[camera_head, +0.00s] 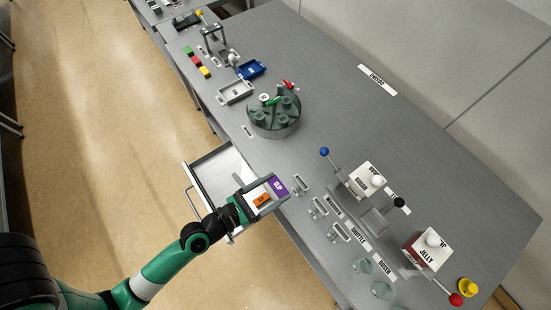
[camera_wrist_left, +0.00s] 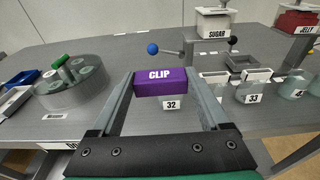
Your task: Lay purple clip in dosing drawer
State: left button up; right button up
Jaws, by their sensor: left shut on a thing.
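The purple clip (camera_head: 279,186) is a small block marked CLIP, and it also shows in the left wrist view (camera_wrist_left: 160,84). My left gripper (camera_head: 274,188) is shut on it, one finger at each end, and holds it near the table's front edge. The drawer (camera_head: 217,172) is pulled out from the table front, pale inside, with a bar handle on its outer side. The clip is to the right of the drawer's visible floor. My left wrist and gripper hide the drawer's near right part. My right gripper is not in view.
A round grey-green carousel (camera_head: 274,120) with several cups stands beyond the drawer. Small numbered holders (camera_head: 319,206) line the table edge right of the clip. The SUGAR dispenser (camera_head: 366,181) and JELLY dispenser (camera_head: 428,249) stand farther right. The table's far middle is clear.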

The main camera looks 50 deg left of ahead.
aim_at(275, 170)
pick_arm(q)
jog(key=w+a+f+b, duration=0.4)
jog(key=w+a, duration=0.1)
jog(key=shift+a+f+b, duration=0.15)
jog(key=shift+b, duration=0.2)
jog(key=f+b, duration=0.1)
jog(key=w+a+f+b, duration=0.2)
jog(key=shift+f, duration=0.35)
jog(key=shift+w+a, duration=0.15)
jog(key=shift+a, duration=0.05)
jog(key=f, duration=0.1)
jog(key=f+b, duration=0.2)
jog(key=shift+w+a+f, duration=0.15)
jog(key=shift+w+a, duration=0.15)
jog(key=shift+f+b, duration=0.25)
jog(key=shift+b, duration=0.1)
jog(key=shift+r, duration=0.15)
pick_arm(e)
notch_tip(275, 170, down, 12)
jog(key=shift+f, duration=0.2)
pick_arm(q)
jog(key=shift+f, duration=0.25)
jog(key=o, duration=1.2)
jog(key=shift+r, duration=0.1)
jog(key=shift+c, duration=0.2)
